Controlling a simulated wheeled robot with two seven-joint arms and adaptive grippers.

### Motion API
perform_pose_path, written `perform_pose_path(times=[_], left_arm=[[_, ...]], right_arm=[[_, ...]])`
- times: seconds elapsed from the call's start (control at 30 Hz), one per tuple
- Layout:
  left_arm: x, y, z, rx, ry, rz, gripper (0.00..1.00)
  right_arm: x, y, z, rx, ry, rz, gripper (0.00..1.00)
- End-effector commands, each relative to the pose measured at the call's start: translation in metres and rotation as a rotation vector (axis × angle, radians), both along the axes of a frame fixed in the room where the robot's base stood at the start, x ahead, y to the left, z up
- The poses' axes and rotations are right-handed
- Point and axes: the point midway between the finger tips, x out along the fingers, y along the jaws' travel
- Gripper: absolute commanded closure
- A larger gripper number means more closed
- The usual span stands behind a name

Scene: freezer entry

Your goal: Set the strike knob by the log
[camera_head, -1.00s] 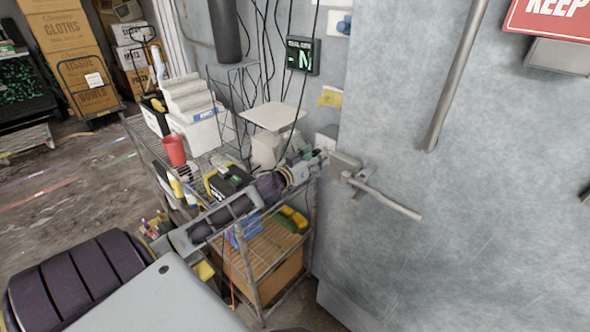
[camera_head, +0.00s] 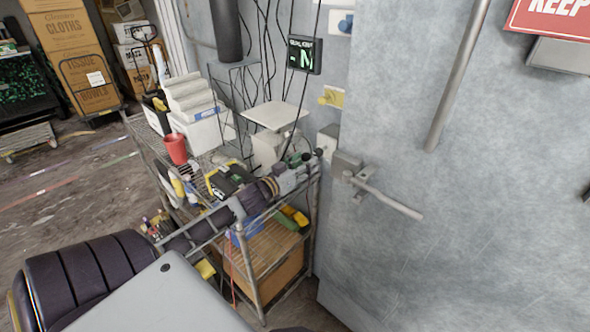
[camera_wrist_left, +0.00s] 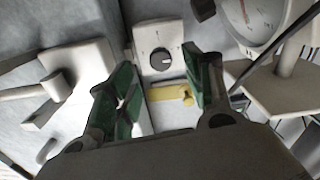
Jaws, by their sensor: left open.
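A dark round knob (camera_wrist_left: 161,58) with a pale pointer line sits on a white plate, likely the strike knob. It shows in the left wrist view beyond and between my fingertips, apart from them. In the head view its pale box (camera_head: 328,138) is on the wall beside the door latch; the knob face cannot be made out there. My left gripper (camera_head: 308,158) is open and empty close to this box. Its green-padded fingers (camera_wrist_left: 164,86) stand apart in the wrist view. A yellow handle (camera_wrist_left: 170,94) shows between them. I cannot make out any log. My right gripper is not in view.
The door's latch handle (camera_head: 390,200) is right of my gripper. A wire cart (camera_head: 262,302) and a white scale (camera_head: 275,115) crowd the left. A red cup (camera_head: 175,148) stands on the cart.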

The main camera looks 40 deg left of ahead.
Motion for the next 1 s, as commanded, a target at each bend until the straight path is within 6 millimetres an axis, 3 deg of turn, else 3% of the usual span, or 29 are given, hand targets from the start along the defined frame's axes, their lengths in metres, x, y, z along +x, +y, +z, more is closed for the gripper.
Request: perform_pose_path(times=[0.5, 1.0], left_arm=[[-0.032, 0.002, -0.001, 0.0, 0.002, 0.001, 0.49], [-0.04, 0.003, 0.0, 0.001, 0.0, 0.0, 0.49]], right_arm=[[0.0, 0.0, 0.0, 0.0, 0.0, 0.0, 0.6], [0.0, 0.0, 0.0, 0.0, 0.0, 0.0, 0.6]])
